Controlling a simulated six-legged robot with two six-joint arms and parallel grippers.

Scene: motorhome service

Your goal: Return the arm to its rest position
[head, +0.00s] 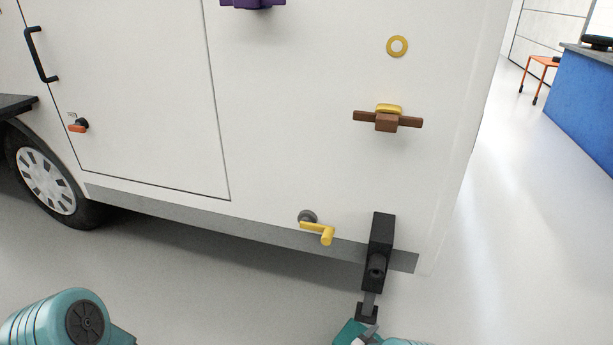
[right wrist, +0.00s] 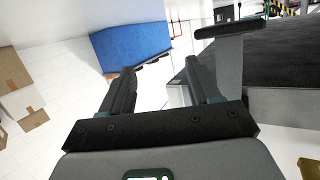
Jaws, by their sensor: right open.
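Teal parts of my right arm show at the bottom edge of the head view. A teal part of my left arm shows at the lower left; the left gripper is out of the picture.
A yellow crank lever (head: 319,231) is left of my right gripper. Above are a brown crossbar handle (head: 387,121) and a yellow ring (head: 397,46). A blue counter (head: 585,115) and an orange stool (head: 541,68) stand at right. Floor between is clear.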

